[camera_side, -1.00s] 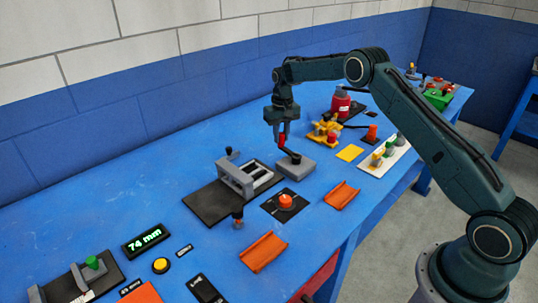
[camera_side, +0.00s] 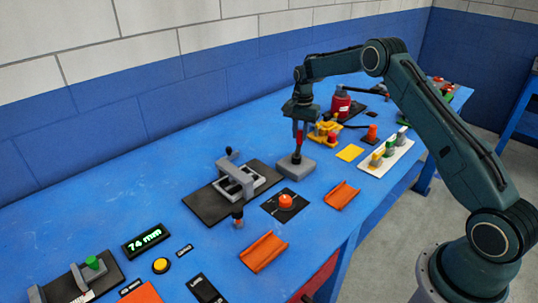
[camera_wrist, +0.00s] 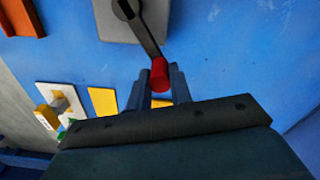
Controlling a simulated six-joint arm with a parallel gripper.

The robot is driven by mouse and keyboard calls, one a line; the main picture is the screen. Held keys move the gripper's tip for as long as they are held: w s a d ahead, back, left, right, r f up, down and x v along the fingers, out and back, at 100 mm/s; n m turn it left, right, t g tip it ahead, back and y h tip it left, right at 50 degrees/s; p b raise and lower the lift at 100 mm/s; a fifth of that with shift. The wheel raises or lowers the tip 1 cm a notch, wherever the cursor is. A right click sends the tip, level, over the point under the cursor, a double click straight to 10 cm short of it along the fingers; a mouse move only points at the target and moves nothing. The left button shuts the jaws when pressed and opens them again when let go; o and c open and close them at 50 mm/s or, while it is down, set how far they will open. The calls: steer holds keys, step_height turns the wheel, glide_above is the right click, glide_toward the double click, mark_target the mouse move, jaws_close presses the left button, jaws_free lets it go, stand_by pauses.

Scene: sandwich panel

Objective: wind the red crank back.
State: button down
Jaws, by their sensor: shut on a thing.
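The crank is a grey block (camera_side: 296,167) on the blue bench, with a dark arm and a red handle (camera_side: 299,138). My gripper (camera_side: 300,129) is above the block, shut on the red handle. In the wrist view the red handle (camera_wrist: 160,73) sits between my gripper's fingers (camera_wrist: 161,80). The dark crank arm (camera_wrist: 142,30) runs from the handle up to the grey block (camera_wrist: 108,22), whose top is cut off by the picture edge.
A grey bridge on rails (camera_side: 238,172) stands on a black plate left of the crank. An orange-red button (camera_side: 286,201) and orange trays (camera_side: 342,195) lie in front. A yellow fixture (camera_side: 325,130) and red canister (camera_side: 341,103) stand behind to the right. A display (camera_side: 145,240) reads 74 mm.

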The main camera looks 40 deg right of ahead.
steer(key=s+a+m, duration=0.2)
steer(key=s+m, duration=0.4)
steer(key=m, duration=0.5)
steer(key=s+a+m, duration=0.3)
steer(key=s+m, duration=0.3)
steer(key=m, duration=0.6)
steer(key=shift+a, duration=0.25)
steer(key=shift+r, duration=0.1)
steer(key=c, duration=1.3)
jaws_free()
steer(key=shift+o, duration=0.2)
